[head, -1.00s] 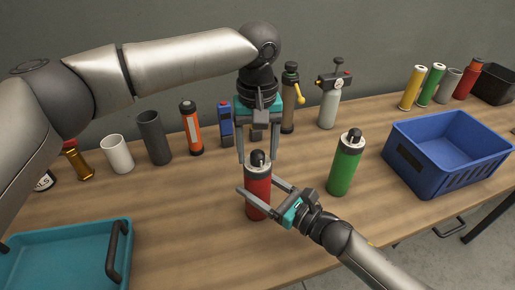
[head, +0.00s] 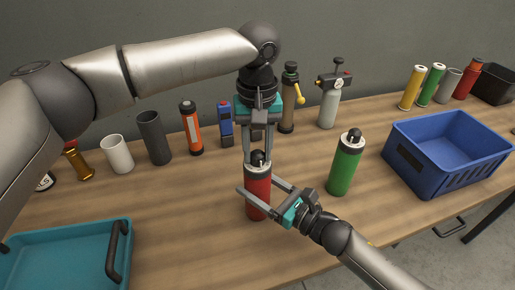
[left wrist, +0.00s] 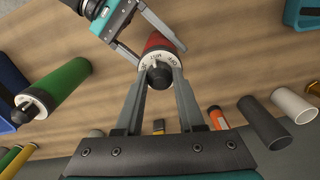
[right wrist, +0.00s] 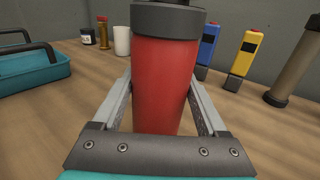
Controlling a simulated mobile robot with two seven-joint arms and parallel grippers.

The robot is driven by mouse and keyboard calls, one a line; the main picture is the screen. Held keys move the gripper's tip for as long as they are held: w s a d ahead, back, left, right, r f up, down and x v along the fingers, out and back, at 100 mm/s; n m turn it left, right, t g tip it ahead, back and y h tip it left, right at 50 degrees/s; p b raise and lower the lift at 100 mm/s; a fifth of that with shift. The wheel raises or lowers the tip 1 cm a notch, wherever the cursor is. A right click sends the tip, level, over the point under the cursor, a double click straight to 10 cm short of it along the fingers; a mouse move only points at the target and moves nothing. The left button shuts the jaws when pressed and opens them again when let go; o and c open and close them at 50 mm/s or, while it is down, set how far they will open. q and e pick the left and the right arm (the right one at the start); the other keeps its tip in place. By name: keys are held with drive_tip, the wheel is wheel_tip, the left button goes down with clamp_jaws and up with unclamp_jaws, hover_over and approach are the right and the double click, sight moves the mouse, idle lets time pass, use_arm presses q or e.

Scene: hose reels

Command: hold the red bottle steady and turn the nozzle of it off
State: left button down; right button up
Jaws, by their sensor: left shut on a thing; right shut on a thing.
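The red bottle (head: 257,192) stands upright on the wooden table, with a grey collar and a dark nozzle (head: 258,158) on top. My left gripper (head: 257,161) points straight down over it and is shut on the nozzle. In the left wrist view the fingers close on both sides of the nozzle (left wrist: 159,75), above a white ring with lettering. My right gripper (head: 258,187) reaches in from the right and is shut around the bottle's body. In the right wrist view the red body (right wrist: 165,85) fills the space between the fingers.
A green bottle (head: 345,168) stands close on the right, with a blue crate (head: 425,165) beyond it. A teal tray (head: 60,255) is at front left. Behind are an orange bottle (head: 191,130), a dark cup (head: 153,138) and a white cup (head: 117,154).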

sight(257, 153)
use_arm(q)
drive_tip(key=m, duration=1.2)
drive_tip(key=shift+m, duration=0.7)
drive_tip(key=c, duration=0.5)
unclamp_jaws()
wheel_tip(257, 153, up, 12)
idle(0.3)
